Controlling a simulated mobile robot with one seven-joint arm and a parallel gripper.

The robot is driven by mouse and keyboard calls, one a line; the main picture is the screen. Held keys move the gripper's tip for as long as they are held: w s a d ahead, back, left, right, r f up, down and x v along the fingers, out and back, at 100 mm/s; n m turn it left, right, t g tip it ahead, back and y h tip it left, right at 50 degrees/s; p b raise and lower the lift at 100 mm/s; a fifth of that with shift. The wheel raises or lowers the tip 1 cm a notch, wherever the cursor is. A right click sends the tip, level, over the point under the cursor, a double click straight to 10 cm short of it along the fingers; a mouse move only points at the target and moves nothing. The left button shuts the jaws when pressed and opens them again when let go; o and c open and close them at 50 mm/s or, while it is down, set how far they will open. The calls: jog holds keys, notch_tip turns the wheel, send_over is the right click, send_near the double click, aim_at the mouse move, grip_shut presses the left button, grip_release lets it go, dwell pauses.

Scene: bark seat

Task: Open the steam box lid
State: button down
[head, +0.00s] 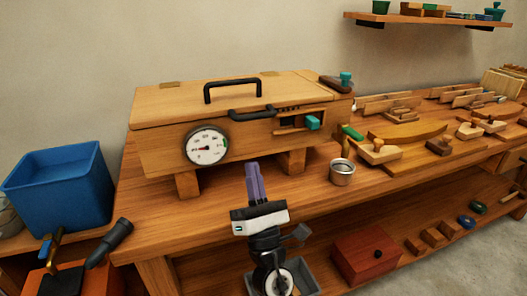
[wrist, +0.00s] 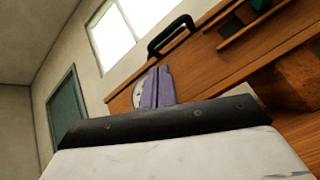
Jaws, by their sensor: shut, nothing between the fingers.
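The wooden steam box (head: 255,150) stands on short legs on the workbench. Its lid (head: 175,103) lies flat and closed, with a black handle (head: 233,90) on top. A second black handle (head: 252,113) is on the upper front edge, above a dial gauge (head: 207,146) and a slot with a teal knob (head: 312,122). My gripper (head: 253,168) has purple fingers, shut and empty. It is in front of the box, below the gauge and front handle, apart from both handles. In the wrist view the fingers (wrist: 157,76) cover part of the gauge, and a black handle (wrist: 171,36) shows above.
A small metal cup (head: 342,172) stands on the bench (head: 330,195) right of my gripper. A blue bin (head: 62,185) is at the left. Wooden forms and clamps (head: 405,130) crowd the bench at right. A lower shelf holds a red box (head: 366,254).

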jog(key=d+f+n+h, duration=0.1)
jog(key=d+f+h, duration=0.3)
jog(key=f, duration=0.1)
jog(key=s+d+r+p+x, duration=0.1)
jog(key=p+x, duration=0.7)
jog(key=x, duration=0.5)
jog(key=shift+d+r+g, duration=0.2)
jog(key=shift+r+g, duration=0.1)
